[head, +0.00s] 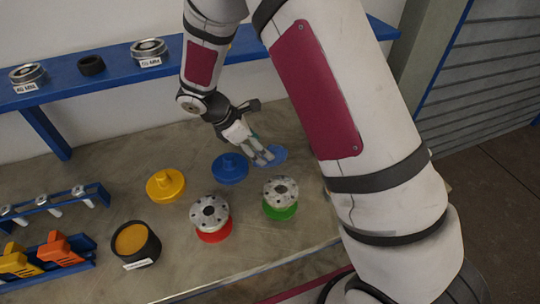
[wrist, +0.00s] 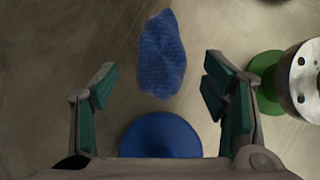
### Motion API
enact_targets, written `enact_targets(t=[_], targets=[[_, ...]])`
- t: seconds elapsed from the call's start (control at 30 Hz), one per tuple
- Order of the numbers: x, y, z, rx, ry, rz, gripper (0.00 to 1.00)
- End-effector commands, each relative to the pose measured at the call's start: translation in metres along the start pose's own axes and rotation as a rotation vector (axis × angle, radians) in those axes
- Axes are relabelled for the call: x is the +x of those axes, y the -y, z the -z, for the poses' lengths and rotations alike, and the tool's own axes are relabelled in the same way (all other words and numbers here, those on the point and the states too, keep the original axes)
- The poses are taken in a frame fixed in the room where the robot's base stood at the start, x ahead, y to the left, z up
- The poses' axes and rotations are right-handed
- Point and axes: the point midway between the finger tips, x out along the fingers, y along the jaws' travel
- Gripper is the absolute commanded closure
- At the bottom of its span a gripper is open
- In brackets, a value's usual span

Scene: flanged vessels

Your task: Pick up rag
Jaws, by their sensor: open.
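The blue rag (head: 272,155) lies on the bench in the head view, partly hidden behind my gripper. In the wrist view the rag (wrist: 162,55) lies flat and crumpled, ahead of the fingers and roughly centred between them. My gripper (head: 264,158) is open and empty, pointing down over the bench beside the rag. In the wrist view my gripper (wrist: 165,95) shows its two green-padded fingers spread wide apart. The height of the fingertips above the rag is hard to tell.
A blue flanged lid (head: 230,169) stands just left of the rag. A vessel on a green base (head: 281,198) and one on a red base (head: 211,218) stand nearer. A yellow lid (head: 166,186) and black pot (head: 135,244) are further left. A blue shelf (head: 115,72) runs behind.

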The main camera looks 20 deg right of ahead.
Motion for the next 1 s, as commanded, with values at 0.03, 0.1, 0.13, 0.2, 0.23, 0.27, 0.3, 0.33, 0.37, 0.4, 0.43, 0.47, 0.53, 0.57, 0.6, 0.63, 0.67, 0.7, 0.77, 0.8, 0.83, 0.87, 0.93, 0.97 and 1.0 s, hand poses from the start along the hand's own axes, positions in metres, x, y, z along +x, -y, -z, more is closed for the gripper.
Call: enact_targets(t=[0.03,0.1,0.13,0.2,0.23,0.27,0.3,0.33,0.37,0.4,0.43,0.47,0.53,0.57,0.6,0.63,0.67,0.7,0.77,0.8,0.83,0.87,0.93,0.97,1.0], targets=[[0.008,0.003,-0.003,-0.001,0.001,0.005,0.32],[0.018,0.004,-0.005,-0.001,0.001,0.005,0.32],[0.023,0.004,-0.005,-0.001,0.001,0.005,0.32],[0.032,0.003,-0.005,-0.001,0.001,0.003,0.32],[0.034,0.003,-0.005,-0.001,0.001,0.003,0.32],[0.036,0.003,-0.005,-0.001,0.001,0.002,0.32],[0.039,0.003,-0.005,-0.001,0.001,0.002,0.32],[0.040,0.003,-0.004,-0.001,0.001,0.002,0.32],[0.040,0.003,-0.004,-0.001,0.001,0.002,0.32],[0.041,0.002,-0.004,0.000,0.000,0.002,0.32],[0.041,0.002,-0.004,0.000,0.000,0.002,0.32],[0.041,0.002,-0.004,0.000,0.000,0.001,0.32],[0.040,0.002,-0.004,0.000,0.000,0.001,0.32],[0.040,0.002,-0.004,0.000,0.000,0.001,0.34],[0.040,0.002,-0.004,0.000,0.000,0.001,0.44],[0.040,0.002,-0.004,0.000,0.000,0.001,0.50],[0.040,0.002,-0.004,0.000,0.000,0.001,0.57],[0.040,0.002,-0.004,0.000,0.000,0.001,0.66],[0.040,0.002,-0.004,0.000,0.000,0.001,0.80],[0.040,0.002,-0.004,0.000,0.000,0.001,0.83],[0.040,0.002,-0.004,0.000,0.000,0.001,0.83],[0.040,0.002,-0.004,0.000,0.000,0.001,0.83],[0.040,0.002,-0.004,0.000,0.000,0.001,0.83],[0.040,0.002,-0.004,0.000,0.000,0.001,0.83],[0.040,0.002,-0.004,0.000,0.000,0.001,0.83]])
